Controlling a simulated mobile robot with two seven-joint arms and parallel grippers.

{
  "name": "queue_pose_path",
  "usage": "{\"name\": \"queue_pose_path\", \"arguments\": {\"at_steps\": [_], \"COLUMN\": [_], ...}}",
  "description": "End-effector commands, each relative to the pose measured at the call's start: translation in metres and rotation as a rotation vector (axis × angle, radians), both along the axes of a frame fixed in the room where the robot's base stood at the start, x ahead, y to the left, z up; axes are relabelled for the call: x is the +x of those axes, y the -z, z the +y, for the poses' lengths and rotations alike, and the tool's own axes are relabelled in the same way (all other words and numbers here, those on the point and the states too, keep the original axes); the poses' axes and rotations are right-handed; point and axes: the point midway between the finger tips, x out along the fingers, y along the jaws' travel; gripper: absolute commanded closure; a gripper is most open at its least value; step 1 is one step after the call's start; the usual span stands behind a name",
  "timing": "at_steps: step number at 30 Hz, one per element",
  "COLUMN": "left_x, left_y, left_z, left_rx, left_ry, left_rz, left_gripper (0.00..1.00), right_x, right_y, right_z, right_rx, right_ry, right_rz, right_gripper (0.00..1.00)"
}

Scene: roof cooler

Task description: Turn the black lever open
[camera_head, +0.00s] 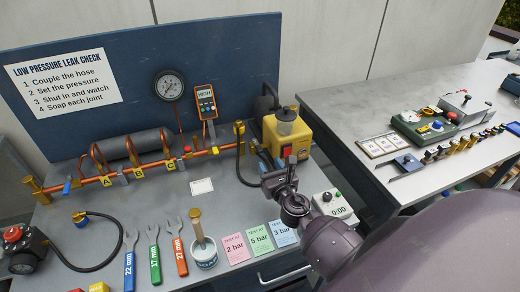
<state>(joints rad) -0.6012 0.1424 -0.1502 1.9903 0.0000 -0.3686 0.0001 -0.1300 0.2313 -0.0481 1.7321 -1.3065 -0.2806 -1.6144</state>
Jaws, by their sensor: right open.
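A copper pipe run (150,167) with labels A, B and C crosses the bench in front of the blue board. At its right end is a brass fitting (239,130). A dark part beside it (253,147) may be the black lever or a hose end; I cannot tell which. My right gripper (272,178) comes in from the lower right and is open, just right of and in front of that end. Its fingers are small and dark, and it hides part of the bench there. I cannot tell whether it touches anything. My left gripper is not in view.
A yellow pump (286,136) stands behind my right gripper. A white timer box (333,205) is close to its right. Wrenches (154,258), a soap pot (203,252) and coloured cards (259,240) lie in front. A second table (350,100) stands at right.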

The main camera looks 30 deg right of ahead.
Motion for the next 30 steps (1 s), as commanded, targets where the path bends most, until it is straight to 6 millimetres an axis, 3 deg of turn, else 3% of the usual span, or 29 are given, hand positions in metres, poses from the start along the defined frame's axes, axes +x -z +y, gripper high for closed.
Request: {"name": "queue_pose_path", "arguments": {"at_steps": [9,15,28,30], "left_x": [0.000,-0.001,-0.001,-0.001], "left_y": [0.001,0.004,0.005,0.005], "left_z": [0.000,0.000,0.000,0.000], "left_rx": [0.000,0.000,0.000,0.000], "left_ry": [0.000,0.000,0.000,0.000], "left_rz": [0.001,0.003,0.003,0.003], "left_gripper": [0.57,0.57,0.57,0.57], "right_x": [0.053,0.074,0.081,0.081], "right_y": [0.000,0.001,0.000,0.000], "right_z": [-0.013,-0.018,-0.020,-0.020], "right_rx": [0.001,0.002,0.003,0.003], "right_ry": [0.001,0.000,0.000,0.000], "right_rz": [-0.001,0.000,-0.001,-0.001], "right_gripper": [0.55,0.55,0.55,0.65]}}
